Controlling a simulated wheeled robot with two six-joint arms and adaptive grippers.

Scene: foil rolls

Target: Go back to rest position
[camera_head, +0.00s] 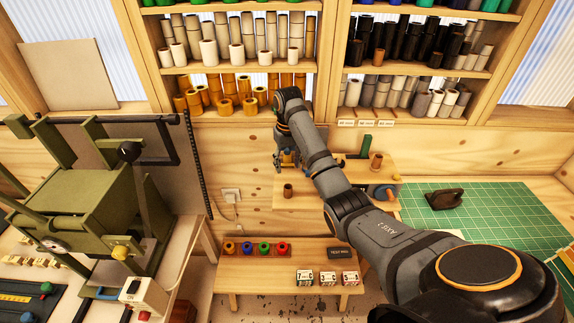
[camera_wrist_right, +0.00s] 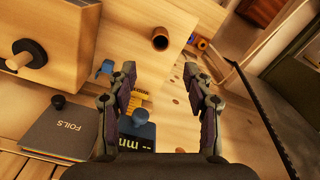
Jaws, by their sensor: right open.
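My right arm reaches in from the lower right in the head view. My right gripper (camera_head: 287,160) is above the back edge of the wooden worktop (camera_head: 320,198), in front of the shelves. In the right wrist view my right gripper (camera_wrist_right: 158,82) has its two fingers apart with nothing held between them. A small brown roll (camera_head: 288,190) stands upright on the worktop below the gripper; it also shows in the wrist view (camera_wrist_right: 160,39), beyond the fingertips and apart from them. My left gripper is not in view.
Shelves (camera_head: 240,65) full of foil rolls stand behind the arm. A green press (camera_head: 85,190) is at left. A low bench (camera_head: 245,270) holds coloured spools (camera_head: 247,248) in front. A green cutting mat (camera_head: 490,205) lies at right. A foils book (camera_wrist_right: 65,128) lies near the gripper.

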